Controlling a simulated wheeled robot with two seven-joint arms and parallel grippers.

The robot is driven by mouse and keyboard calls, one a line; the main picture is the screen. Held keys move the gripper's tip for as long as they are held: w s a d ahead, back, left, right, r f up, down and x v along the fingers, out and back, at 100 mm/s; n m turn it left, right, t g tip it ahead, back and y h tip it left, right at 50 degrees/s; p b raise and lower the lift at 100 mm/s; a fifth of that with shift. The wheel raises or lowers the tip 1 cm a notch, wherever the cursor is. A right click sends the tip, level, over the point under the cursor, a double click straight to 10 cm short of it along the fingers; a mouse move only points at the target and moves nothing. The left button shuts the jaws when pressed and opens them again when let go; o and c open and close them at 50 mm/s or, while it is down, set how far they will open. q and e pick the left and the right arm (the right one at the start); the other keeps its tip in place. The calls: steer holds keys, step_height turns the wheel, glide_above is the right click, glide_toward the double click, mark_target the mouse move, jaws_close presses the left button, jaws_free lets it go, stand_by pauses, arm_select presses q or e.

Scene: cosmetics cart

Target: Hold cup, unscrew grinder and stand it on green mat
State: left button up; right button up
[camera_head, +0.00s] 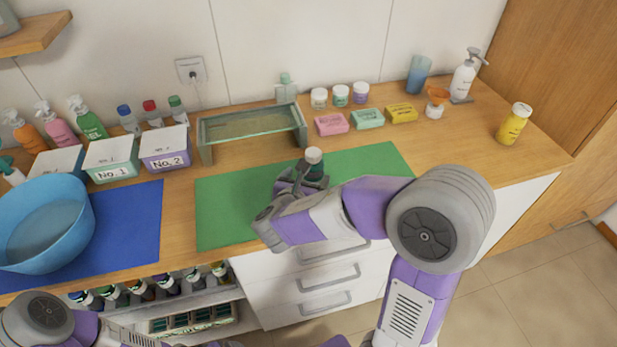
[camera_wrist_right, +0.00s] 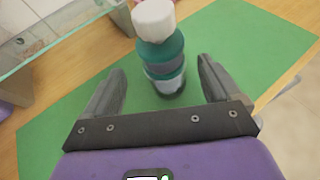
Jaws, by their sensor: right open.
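An upright teal container with a white top, which I take to be the grinder and cup (camera_head: 314,157), stands over the green mat (camera_head: 225,213). It also shows in the right wrist view (camera_wrist_right: 161,50), with a greyish band around its body and a dark lower end; I cannot tell where cup and grinder meet. My right gripper (camera_head: 300,178) is open, its fingers on either side of the container's lower part in the wrist view (camera_wrist_right: 160,88), with gaps on both sides. The arm partly hides the container in the head view. My left gripper is out of view; only my left arm shows.
A glass-topped stand (camera_head: 203,142) is behind the mat. A blue basin (camera_head: 75,215) sits on the blue mat (camera_head: 135,225) at left, near labelled boxes and bottles. Soap boxes (camera_head: 332,123), jars and a yellow bottle (camera_head: 513,124) stand at right. The green mat's left part is clear.

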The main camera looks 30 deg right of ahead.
mark_target(313, 152)
steer(key=shift+w+d+f, duration=0.15)
steer(key=shift+w+d, duration=0.05)
steer(key=shift+d, duration=0.2)
steer(key=b+x, duration=0.1)
steer(key=x, duration=0.3)
steer(key=shift+w+d, duration=0.2)
steer(key=shift+d, duration=0.05)
steer(key=c, duration=1.5)
step_height(313, 152, up, 10)
steer(key=p, duration=0.4)
steer(key=shift+r, duration=0.2)
